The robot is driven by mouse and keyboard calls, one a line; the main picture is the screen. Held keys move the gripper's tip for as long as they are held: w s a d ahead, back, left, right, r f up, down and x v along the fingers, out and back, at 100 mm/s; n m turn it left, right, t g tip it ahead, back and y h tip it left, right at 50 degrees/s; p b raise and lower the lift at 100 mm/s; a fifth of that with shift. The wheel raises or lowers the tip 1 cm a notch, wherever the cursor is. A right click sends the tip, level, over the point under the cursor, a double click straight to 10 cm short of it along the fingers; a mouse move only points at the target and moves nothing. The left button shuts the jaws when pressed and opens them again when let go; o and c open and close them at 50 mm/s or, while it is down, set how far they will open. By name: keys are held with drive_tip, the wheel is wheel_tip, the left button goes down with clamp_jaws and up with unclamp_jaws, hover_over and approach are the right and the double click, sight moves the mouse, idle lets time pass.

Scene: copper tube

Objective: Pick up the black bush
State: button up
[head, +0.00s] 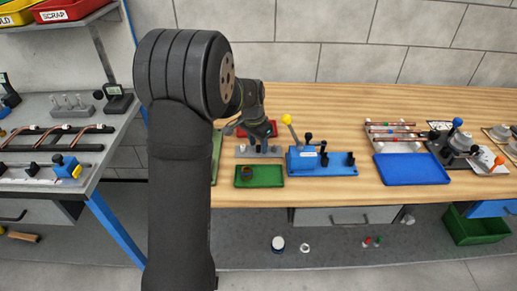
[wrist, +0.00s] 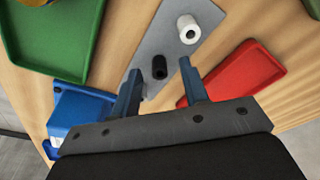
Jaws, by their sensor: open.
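The black bush (wrist: 160,68) is a short dark cylinder with a hole in its end. It stands on a grey plate (wrist: 150,45) in the wrist view. A white bush (wrist: 188,30) stands on the same plate, farther up and to the right. My gripper (wrist: 161,80) is open and empty, its two blue fingers apart. In the picture the black bush appears between the fingertips; I cannot tell how far above it they are. In the head view my gripper (head: 259,132) is over the bench, and I cannot make out the black bush there.
A red tray (wrist: 235,75) lies right of the plate, and a green tray (wrist: 50,40) lies left. A blue fixture (head: 320,162) with a yellow-knobbed lever stands near my gripper. A blue tray (head: 411,169) and copper tubes (head: 392,130) lie farther right.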

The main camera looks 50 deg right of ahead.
clamp_jaws()
idle(0.4)
